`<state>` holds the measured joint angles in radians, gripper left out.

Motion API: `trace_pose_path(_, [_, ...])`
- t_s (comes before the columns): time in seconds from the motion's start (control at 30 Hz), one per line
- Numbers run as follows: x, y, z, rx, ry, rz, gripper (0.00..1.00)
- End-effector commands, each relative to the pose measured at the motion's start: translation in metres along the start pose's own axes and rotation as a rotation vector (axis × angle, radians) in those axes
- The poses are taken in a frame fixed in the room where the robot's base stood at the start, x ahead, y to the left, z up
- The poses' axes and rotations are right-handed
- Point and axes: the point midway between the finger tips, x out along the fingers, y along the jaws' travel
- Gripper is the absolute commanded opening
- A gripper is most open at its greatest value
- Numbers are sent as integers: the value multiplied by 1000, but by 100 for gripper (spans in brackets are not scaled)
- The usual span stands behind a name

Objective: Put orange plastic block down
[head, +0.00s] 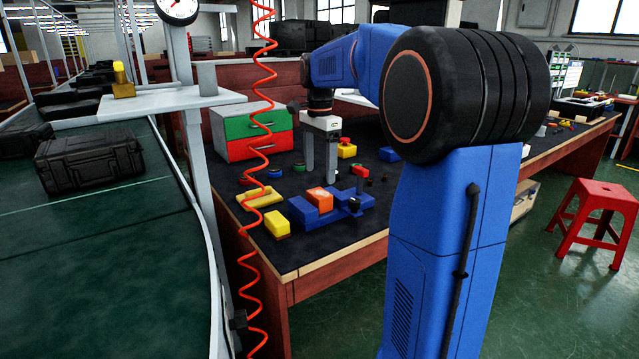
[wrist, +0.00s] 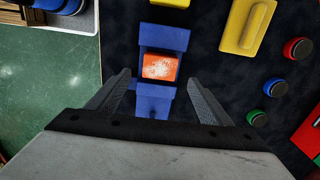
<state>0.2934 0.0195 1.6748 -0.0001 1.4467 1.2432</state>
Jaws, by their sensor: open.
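The orange plastic block (head: 320,198) sits in the middle of a blue fixture (head: 346,210) on the dark-topped workbench. In the wrist view the orange block (wrist: 160,67) lies between raised parts of the blue fixture (wrist: 164,38), with a pale worn patch on its top. My gripper (head: 321,180) points down above the bench, behind the orange block in the head view. In the wrist view my gripper (wrist: 160,82) has its two fingers wide apart, one on each side of the fixture, with nothing held. The fingers appear apart from the block.
A yellow block (head: 277,223) and a yellow plate (head: 260,197) lie left of the fixture. A green and red drawer box (head: 252,136) stands behind. A red coiled cable (head: 262,150) hangs at the bench's left. A conveyor (head: 110,240) carries a black case (head: 90,157).

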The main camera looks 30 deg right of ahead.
Motion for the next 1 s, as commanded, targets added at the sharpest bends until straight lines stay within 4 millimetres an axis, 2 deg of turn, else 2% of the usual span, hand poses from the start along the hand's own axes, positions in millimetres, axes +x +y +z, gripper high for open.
trace_pose_path(0.2, [-22, 0, 0, 0, 0, 0, 73])
trace_pose_path(0.43, [-25, 1, 1, -5, 0, -1, 73])
trace_pose_path(0.53, [-25, 10, 9, -45, 4, -11, 73])
trace_pose_path(0.67, [-23, 34, 30, -168, 17, -43, 73])
trace_pose_path(1.0, [6, 124, 93, -616, 84, -147, 73])
